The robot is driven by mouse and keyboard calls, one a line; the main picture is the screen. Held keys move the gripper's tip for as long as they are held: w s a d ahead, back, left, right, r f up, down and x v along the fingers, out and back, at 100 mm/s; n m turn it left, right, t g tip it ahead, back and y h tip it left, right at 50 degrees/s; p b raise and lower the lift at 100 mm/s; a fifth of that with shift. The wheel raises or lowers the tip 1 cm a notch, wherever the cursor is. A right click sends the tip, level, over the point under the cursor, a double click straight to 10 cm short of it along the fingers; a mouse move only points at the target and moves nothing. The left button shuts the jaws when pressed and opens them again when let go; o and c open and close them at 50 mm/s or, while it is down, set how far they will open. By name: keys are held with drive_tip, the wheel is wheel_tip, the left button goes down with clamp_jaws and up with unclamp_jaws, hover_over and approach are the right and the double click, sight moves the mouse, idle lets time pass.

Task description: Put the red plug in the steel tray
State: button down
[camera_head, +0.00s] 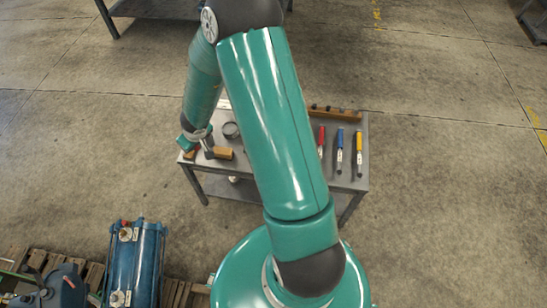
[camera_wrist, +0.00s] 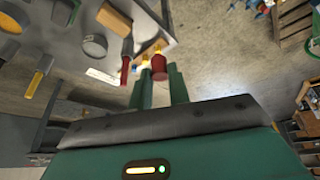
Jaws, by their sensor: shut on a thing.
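In the wrist view the red plug (camera_wrist: 159,68) is between the two green fingers of my gripper (camera_wrist: 159,88), and the fingers are shut on it. In the head view my gripper (camera_head: 190,148) is low at the left end of the metal table (camera_head: 284,185); the plug cannot be made out clearly there. A round, grey-rimmed dish (camera_head: 231,130) stands on the table near my gripper, and it also shows in the wrist view (camera_wrist: 94,45). I cannot tell whether this is the steel tray. My arm hides the middle of the table.
A wooden block (camera_head: 223,154) lies beside my gripper. Red (camera_head: 321,138), blue (camera_head: 340,139) and yellow (camera_head: 359,141) handled tools lie at the table's right. A wooden rack (camera_head: 335,113) stands at the back edge. A blue machine (camera_head: 135,263) sits on a pallet at lower left.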

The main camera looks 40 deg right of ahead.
drive_tip(key=s+d+f+n+y, duration=0.2)
drive_tip(key=s+d+f+n, duration=0.25)
drive_tip(key=s+d, duration=0.65)
drive_tip(key=s+d+f+n+g+y, duration=0.15)
drive_tip(key=s+d+f+n, duration=0.25)
drive_tip(key=s+d, duration=0.45)
drive_tip(key=w+d+f, duration=0.2)
drive_tip(key=w, duration=0.1)
drive_tip(key=w+d+f, duration=0.2)
drive_tip(key=f, duration=0.1)
drive_tip(key=w+d+f, duration=0.2)
drive_tip(key=w+f, duration=0.1)
drive_tip(key=shift+w+d+f, duration=0.15)
drive_tip(key=shift+w+d, duration=0.05)
drive_tip(key=shift+w, duration=0.15)
drive_tip(key=shift+w+d+f, duration=0.2)
drive_tip(key=shift+d+f, duration=0.05)
drive_tip(key=shift+f, duration=0.15)
drive_tip(key=shift+w+d+f, duration=0.1)
drive_tip(key=shift+w+f, duration=0.05)
drive_tip(key=shift+f, duration=1.45)
drive_tip(key=shift+f, duration=0.1)
